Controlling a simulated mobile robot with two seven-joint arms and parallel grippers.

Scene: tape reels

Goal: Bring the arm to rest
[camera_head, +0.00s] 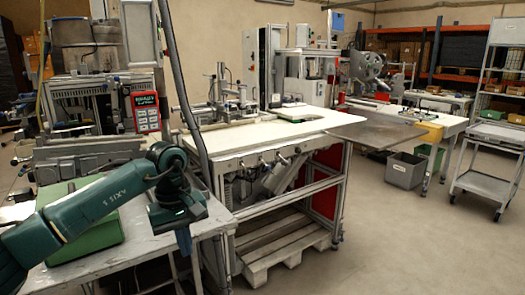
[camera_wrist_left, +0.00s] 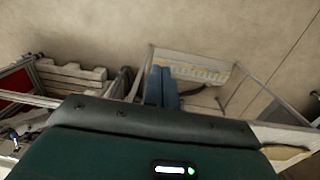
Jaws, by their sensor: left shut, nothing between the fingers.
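My left arm, dark green, reaches in from the left in the head view over the grey table (camera_head: 140,245). Its wrist is bent so that the left gripper (camera_head: 184,240) points down near the table's right edge. In the left wrist view the two blue fingers of the left gripper (camera_wrist_left: 162,88) lie together, shut and empty. My right arm and gripper are in neither view.
A green case (camera_head: 85,235) stands on the grey table, partly behind my arm. A white-topped workbench (camera_head: 265,132) with a pallet (camera_head: 280,250) beneath is to the right. A dark hanging cable (camera_head: 180,75) passes close to the wrist. Open floor lies at right.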

